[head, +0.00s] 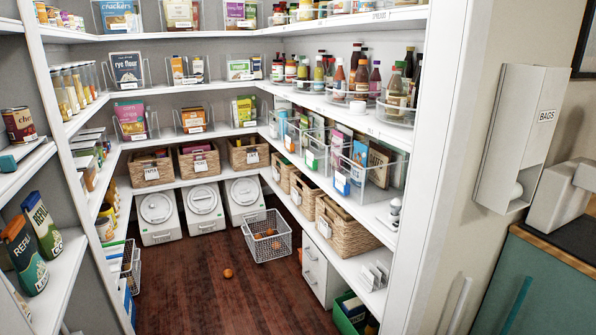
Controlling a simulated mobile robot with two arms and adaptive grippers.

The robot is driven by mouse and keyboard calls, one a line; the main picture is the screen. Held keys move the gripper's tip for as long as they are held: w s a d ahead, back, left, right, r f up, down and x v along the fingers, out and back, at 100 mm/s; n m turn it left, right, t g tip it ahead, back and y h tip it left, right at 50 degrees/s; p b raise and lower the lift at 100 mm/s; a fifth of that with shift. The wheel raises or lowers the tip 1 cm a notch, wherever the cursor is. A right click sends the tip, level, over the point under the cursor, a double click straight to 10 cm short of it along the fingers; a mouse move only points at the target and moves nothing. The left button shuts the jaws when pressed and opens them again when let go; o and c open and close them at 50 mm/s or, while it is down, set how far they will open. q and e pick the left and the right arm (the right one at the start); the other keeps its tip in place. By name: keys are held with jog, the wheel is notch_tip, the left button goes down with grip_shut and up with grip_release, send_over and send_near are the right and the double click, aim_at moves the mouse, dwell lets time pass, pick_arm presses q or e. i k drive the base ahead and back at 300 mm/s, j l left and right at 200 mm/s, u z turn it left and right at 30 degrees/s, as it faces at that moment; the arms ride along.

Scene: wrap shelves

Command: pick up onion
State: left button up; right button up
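A small round orange-brown item (228,273), which looks like an onion, lies alone on the dark wooden floor. A white wire basket (267,249) stands on the floor behind it and to the right. Several similar round orange-brown items (269,234) lie inside the basket. At this distance I cannot tell for sure whether they are onions. Neither of my grippers shows in the head view.
Shelves line the left, back and right, filled with boxes, jars and bottles. White bins (202,208) stand on the floor at the back. A wicker basket (343,234) sits on the low right shelf. The floor (190,300) around the loose item is clear.

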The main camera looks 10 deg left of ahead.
aim_at(228, 273)
jog(key=i+j+u, duration=0.1)
jog(key=i+u, duration=0.35)
jog(key=i, duration=0.5)
jog(key=i+l+u, duration=0.2)
jog(key=i+u, duration=0.2)
jog(key=i, duration=0.6)
